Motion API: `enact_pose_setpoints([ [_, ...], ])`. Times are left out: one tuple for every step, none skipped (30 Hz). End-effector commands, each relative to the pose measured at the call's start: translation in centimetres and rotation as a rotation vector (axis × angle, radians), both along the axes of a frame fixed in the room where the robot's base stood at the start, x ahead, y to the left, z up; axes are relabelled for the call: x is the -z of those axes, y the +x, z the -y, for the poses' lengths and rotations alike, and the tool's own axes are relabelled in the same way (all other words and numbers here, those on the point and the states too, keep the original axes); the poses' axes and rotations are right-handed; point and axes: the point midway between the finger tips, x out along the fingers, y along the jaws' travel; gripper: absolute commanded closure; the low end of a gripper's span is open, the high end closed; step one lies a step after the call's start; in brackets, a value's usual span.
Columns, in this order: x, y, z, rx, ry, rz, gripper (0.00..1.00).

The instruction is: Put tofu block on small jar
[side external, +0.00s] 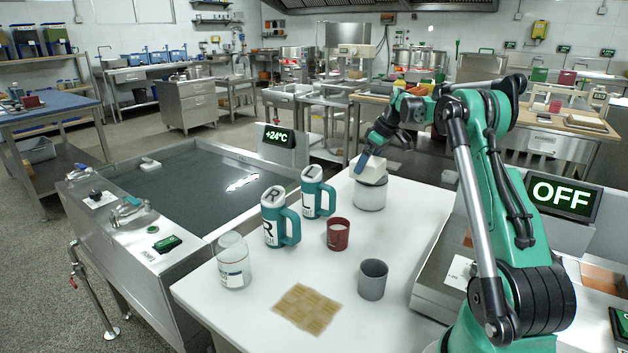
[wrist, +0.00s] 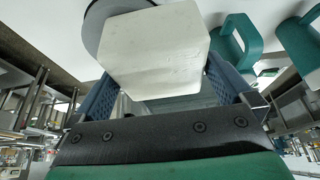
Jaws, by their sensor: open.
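The white tofu block (side external: 368,169) sits on top of the small jar (side external: 370,194), a short pale jar with a grey top, at the back of the white counter. The block looks slightly tilted in the side view. In the wrist view the tofu block (wrist: 153,52) fills the upper middle, with the jar's round grey top (wrist: 97,17) partly showing behind it. My gripper (side external: 362,161) is open at the block, its blue fingers on either side of it. Whether a finger touches the block I cannot tell.
Two teal-handled mugs (side external: 275,217) (side external: 312,193), a red cup (side external: 338,234), a grey cup (side external: 373,279) and a clear glass jar (side external: 234,262) stand on the counter. A sink basin (side external: 200,190) is at left.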

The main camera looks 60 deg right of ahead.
Motion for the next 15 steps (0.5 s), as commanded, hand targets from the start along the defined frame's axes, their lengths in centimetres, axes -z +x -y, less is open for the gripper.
enact_pose_setpoints([
  [-0.7, -0.3, 0.0, 0.002, 0.001, 0.0, 0.0],
  [-1.2, -0.5, 0.0, 0.002, 0.0, 0.0, 0.0],
  [-1.9, -0.8, 0.0, 0.002, 0.0, 0.0, 0.0],
  [-2.5, -1.1, 0.0, 0.002, 0.0, 0.0, 0.0],
  [-3.2, -1.4, 0.0, 0.002, 0.001, 0.0, 0.0],
  [-4.1, -1.7, 0.0, 0.003, 0.001, 0.0, 0.0],
  [-4.8, -2.0, 0.0, 0.003, 0.001, 0.0, 0.0],
  [-5.4, -2.3, 0.0, 0.003, 0.001, 0.0, 0.0],
  [-6.3, -2.7, 0.0, 0.002, 0.001, 0.0, 0.0],
  [-6.9, -2.9, 0.0, 0.002, 0.001, 0.0, 0.0],
  [-7.5, -3.2, 0.0, 0.002, 0.001, 0.0, 0.0],
  [-8.2, -3.5, 0.0, 0.002, 0.001, 0.0, 0.0],
  [-8.6, -3.6, 0.0, 0.002, 0.001, 0.0, 0.0],
  [-9.0, -3.8, 0.0, 0.002, 0.001, 0.0, 0.0],
  [-9.5, -4.0, 0.1, 0.001, 0.0, 0.0, 0.0],
])
